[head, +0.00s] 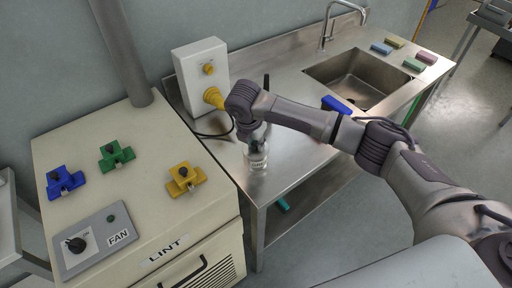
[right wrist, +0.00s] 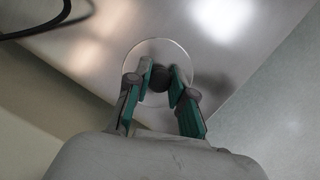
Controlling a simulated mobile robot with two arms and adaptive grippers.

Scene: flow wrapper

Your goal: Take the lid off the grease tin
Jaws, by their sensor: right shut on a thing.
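The grease tin (head: 257,160), a small pale cylinder with a dark-lettered label, stands upright near the front left edge of the steel counter. My right gripper (head: 259,138) points down directly above it. In the right wrist view the round pale lid (right wrist: 180,50) lies beneath my fingers. My right gripper (right wrist: 161,80) is shut on the dark knob (right wrist: 159,84) at the lid's middle. My gripper hides the tin's top in the head view, so I cannot tell whether the lid touches the tin. My left gripper is not in view.
The counter (head: 275,105) has a sink (head: 352,78), a tap (head: 329,30) and several coloured blocks at the back right. A white box (head: 201,75) with a yellow plug (head: 214,97) stands behind the tin. A cream LINT machine (head: 130,180) is at left.

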